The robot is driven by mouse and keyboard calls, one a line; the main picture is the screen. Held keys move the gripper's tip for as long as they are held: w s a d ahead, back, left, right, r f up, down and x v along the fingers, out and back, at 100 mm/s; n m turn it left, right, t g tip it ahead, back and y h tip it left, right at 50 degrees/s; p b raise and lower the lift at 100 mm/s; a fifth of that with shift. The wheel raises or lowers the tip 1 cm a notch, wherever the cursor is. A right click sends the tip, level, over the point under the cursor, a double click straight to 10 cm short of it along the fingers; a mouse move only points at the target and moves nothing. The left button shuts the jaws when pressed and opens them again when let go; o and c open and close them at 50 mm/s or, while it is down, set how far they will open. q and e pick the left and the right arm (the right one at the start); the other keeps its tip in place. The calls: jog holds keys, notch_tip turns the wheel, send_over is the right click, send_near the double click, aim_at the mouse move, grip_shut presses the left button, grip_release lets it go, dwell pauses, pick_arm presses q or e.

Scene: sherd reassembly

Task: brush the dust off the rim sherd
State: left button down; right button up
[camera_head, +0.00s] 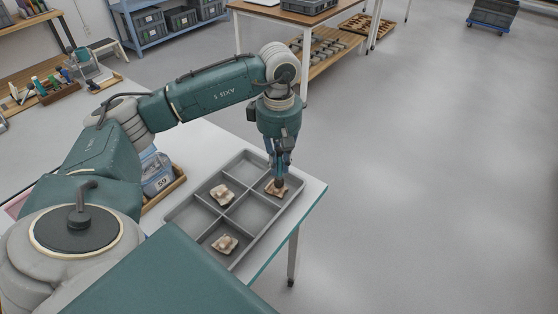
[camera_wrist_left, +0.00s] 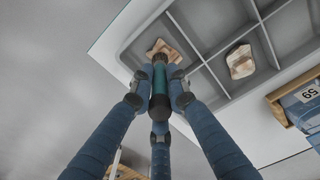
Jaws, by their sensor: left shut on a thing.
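A grey divided tray (camera_head: 249,229) stands on the white table. Three tan sherds lie in separate compartments. One sherd (camera_head: 270,190) is in the far right corner compartment, under my left gripper (camera_head: 281,160). The left gripper points down and is shut on a brush with a teal handle (camera_wrist_left: 160,82). The brush's dark lower end (camera_head: 280,183) is at this sherd, partly covering it; I cannot tell if it touches. The sherd also shows in the left wrist view (camera_wrist_left: 172,50). I cannot tell which sherd is the rim sherd. My right gripper is not in view.
A blue bin labelled 59 (camera_head: 157,178) stands in a wooden tray left of the divided tray. The table's edge (camera_head: 311,207) is close on the right, with open floor beyond.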

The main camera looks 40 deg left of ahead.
pick_arm(q)
jog(key=shift+s, duration=0.65)
jog(key=shift+w, duration=0.95)
jog(key=shift+s+f, duration=0.1)
jog(key=shift+s, duration=0.9)
jog(key=shift+w, duration=0.95)
jog(key=shift+s+b, duration=0.3)
jog(key=shift+s, duration=0.6)
jog(key=shift+w, duration=0.95)
